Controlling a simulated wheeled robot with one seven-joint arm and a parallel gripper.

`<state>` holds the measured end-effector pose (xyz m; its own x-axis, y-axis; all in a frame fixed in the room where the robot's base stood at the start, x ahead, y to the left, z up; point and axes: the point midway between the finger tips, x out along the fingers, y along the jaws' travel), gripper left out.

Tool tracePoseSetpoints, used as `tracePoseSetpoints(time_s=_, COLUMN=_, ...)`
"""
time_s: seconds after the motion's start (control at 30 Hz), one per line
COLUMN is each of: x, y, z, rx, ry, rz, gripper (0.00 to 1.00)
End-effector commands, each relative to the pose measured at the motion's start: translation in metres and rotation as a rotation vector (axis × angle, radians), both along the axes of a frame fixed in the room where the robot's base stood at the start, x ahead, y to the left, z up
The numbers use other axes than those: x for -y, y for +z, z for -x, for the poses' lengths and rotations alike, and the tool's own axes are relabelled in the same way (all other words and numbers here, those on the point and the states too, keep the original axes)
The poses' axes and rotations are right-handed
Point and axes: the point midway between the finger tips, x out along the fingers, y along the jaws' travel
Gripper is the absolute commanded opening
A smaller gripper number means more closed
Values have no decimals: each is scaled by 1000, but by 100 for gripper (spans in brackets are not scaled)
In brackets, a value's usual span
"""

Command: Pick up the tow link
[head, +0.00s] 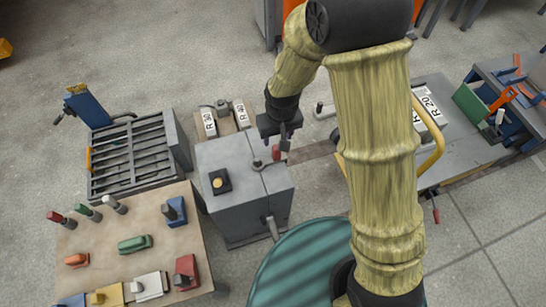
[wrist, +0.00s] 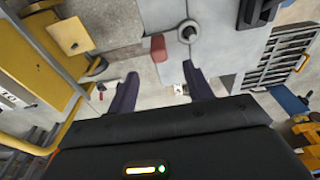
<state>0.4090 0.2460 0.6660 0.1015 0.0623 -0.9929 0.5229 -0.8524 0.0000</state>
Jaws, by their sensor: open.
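No part is clearly recognisable as the tow link. The likeliest candidate is a small dark ring-like fitting (head: 257,163) on top of a grey cabinet (head: 225,160); a round knob with a short rod (wrist: 188,33) in the wrist view may be the same part. A red upright piece (head: 276,153) stands beside it near the cabinet's right edge and shows in the wrist view (wrist: 158,48). My gripper (head: 283,136) hangs just above and behind the red piece. In the wrist view my gripper (wrist: 160,85) is open, with nothing between its fingers.
A slatted grey rack (head: 130,155) and a tan table (head: 130,245) with coloured blocks and handles stand left. Labelled blocks (head: 225,118) lie behind the cabinet. A yellow rail (head: 430,145) and a grey bench (head: 455,140) are right. A green round surface (head: 300,265) is in front.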

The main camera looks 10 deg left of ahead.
Motion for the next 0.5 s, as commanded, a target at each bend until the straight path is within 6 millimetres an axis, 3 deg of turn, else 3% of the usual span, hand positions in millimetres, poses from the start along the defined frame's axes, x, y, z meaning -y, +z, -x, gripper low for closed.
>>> tracePoseSetpoints(time_s=0.03, x=0, y=-13, z=-1, rx=-2, ry=0, rz=1, gripper=51)
tracePoseSetpoints(time_s=0.3, x=-4, y=-58, z=-6, rx=0, ry=0, rz=0, gripper=51)
tracePoseSetpoints(time_s=0.5, x=-4, y=-69, z=-8, rx=2, ry=0, rz=-1, gripper=51)
